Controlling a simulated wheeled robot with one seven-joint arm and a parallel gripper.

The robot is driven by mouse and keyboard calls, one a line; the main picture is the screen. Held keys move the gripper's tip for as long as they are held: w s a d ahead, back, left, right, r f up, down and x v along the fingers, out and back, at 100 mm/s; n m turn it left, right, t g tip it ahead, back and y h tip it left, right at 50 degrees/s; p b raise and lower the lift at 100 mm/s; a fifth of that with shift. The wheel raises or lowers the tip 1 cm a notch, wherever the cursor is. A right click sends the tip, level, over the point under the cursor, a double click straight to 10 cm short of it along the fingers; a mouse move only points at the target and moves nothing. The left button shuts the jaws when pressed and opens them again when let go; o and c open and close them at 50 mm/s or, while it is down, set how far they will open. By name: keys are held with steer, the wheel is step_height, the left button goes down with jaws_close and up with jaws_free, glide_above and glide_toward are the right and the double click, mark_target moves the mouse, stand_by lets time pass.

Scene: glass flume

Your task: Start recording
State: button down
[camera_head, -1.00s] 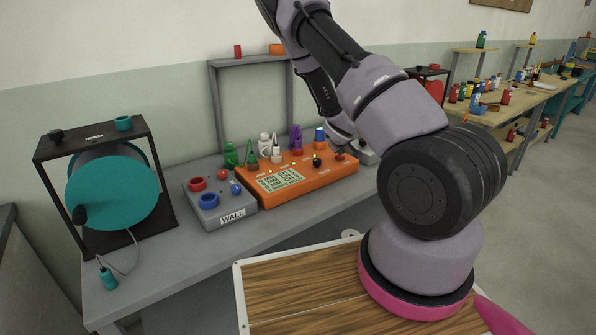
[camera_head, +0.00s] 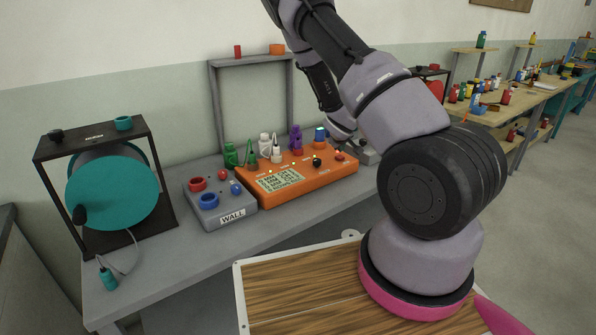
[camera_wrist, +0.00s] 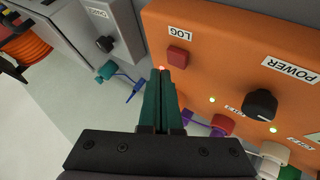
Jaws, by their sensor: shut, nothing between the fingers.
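The orange control box (camera_head: 325,181) stands on the grey bench. Its red square button (camera_wrist: 179,56), beside the label LOG, shows near the top of the wrist view and at the box's right end in the head view (camera_head: 339,156). A small red light (camera_wrist: 163,68) glows beside it, partly behind my fingertips. My gripper (camera_wrist: 168,73) is shut and empty, its dark green fingers pointing at the area just by the button. I cannot tell the height of the tips above the panel. The box's display (camera_head: 281,180) has dark text too small to read.
A black knob (camera_wrist: 260,104) by the POWER label and green lights are right of my fingers in the wrist view. Coloured plugs with cables line the box's back edge. A grey WALL box (camera_head: 229,217) and a teal reel (camera_head: 112,194) stand to the left.

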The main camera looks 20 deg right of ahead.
steer(key=shift+r, duration=3)
step_height(320, 180, up, 11)
steer(key=m+g+y, duration=0.1)
steer(key=m+y, duration=0.1)
steer(key=m, duration=0.2)
glide_above(340, 158)
steer(key=s+a, duration=0.3)
steer(key=s, duration=0.2)
steer(key=s+a+r+m+y, duration=0.2)
steer(key=s+a+r, duration=0.4)
steer(key=s+r, duration=0.45)
steer(key=s+a+r+y, duration=0.1)
steer(key=s+a+r, duration=0.2)
steer(key=s, duration=0.3)
steer(key=s+a+r+m, duration=0.1)
steer(key=s+a+r, duration=0.2)
steer(key=s+r, duration=0.2)
steer(key=s+a+r+y, duration=0.1)
steer(key=s+a+r, duration=0.2)
steer(key=s, duration=0.6)
steer(key=shift+s+r+m+y, duration=0.15)
steer(key=shift+r+m+y, duration=0.15)
steer(key=shift+r, duration=0.15)
